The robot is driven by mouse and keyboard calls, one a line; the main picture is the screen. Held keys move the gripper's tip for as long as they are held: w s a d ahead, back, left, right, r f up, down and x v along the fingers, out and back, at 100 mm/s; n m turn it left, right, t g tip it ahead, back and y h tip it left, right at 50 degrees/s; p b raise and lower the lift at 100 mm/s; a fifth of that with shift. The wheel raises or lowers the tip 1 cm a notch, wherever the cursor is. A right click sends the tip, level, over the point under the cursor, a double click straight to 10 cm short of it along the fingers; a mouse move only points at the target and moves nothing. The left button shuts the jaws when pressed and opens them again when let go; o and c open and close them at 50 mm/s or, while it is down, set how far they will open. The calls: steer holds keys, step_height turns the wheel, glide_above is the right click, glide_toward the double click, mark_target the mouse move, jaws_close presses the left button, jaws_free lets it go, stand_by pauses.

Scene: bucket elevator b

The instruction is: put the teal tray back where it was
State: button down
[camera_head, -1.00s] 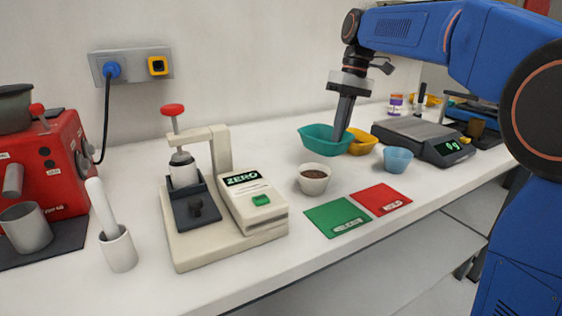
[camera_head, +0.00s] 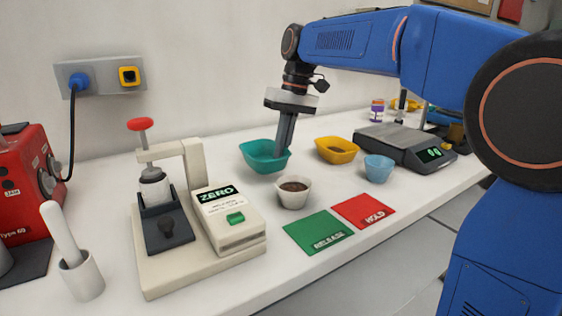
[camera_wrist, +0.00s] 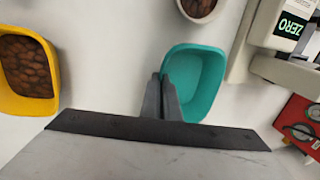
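The teal tray (camera_head: 258,152) is near the wall at the back of the white counter, left of the yellow tray (camera_head: 337,150). It looks empty and level. My gripper (camera_head: 281,153) points down at the teal tray's right side. In the wrist view my gripper (camera_wrist: 163,98) has its two fingers close together on the rim of the teal tray (camera_wrist: 205,85), shut on its wall. I cannot tell whether the tray's underside touches the counter.
A white cup of brown contents (camera_head: 294,192) stands just in front of the tray. The ZERO device (camera_head: 228,218) is to the left, a blue cup (camera_head: 379,168) and scale (camera_head: 405,143) to the right. Green (camera_head: 318,232) and red (camera_head: 363,210) cards lie in front. The yellow tray holds brown pieces.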

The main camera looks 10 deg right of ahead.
steer(key=shift+d+x, duration=0.2)
steer(key=shift+x, duration=0.7)
steer(key=shift+d+x, duration=0.15)
steer(key=shift+x, duration=0.75)
steer(key=shift+f, duration=0.2)
steer(key=c, duration=2)
jaws_free()
steer(key=shift+w, duration=0.1)
steer(key=v, duration=1.2)
steer(key=shift+d+r, duration=0.15)
